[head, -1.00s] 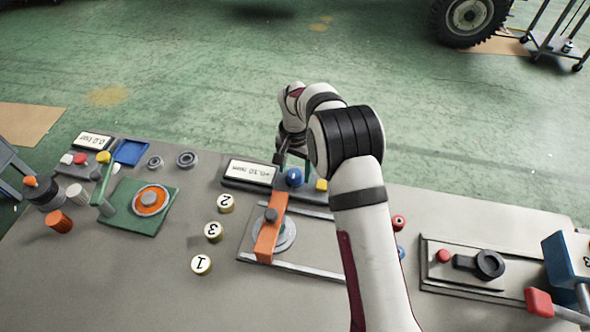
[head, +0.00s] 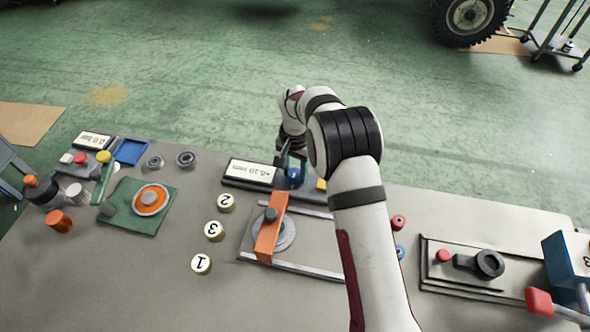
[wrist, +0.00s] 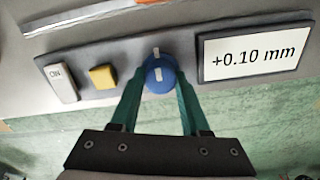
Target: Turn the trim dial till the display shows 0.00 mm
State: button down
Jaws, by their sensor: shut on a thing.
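The trim dial is a blue knob (wrist: 159,76) with a white mark, set in a dark panel. The display (wrist: 253,55) to its right reads +0.10 mm in the wrist view. My gripper (wrist: 158,87) is shut on the dial, with one green finger on each side. In the head view the dial (head: 294,177) is partly hidden by my gripper (head: 291,165). The display (head: 250,171) stands left of it there, its text upside down and too small to read surely.
A yellow button (wrist: 103,76) and a white ON switch (wrist: 60,82) share the dial's panel. An orange bar (head: 270,235) stands in front of the panel in the head view. Numbered discs (head: 214,231) lie left of it. A black lever (head: 470,262) sits to the right.

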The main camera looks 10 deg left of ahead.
aim_at(294, 172)
jog(key=shift+n, duration=0.3)
jog(key=n, duration=0.3)
jog(key=shift+a+n, duration=0.1)
jog(key=shift+n, duration=1.9)
jog(key=shift+c, duration=1.9)
grip_release()
notch_tip(294, 172, up, 16)
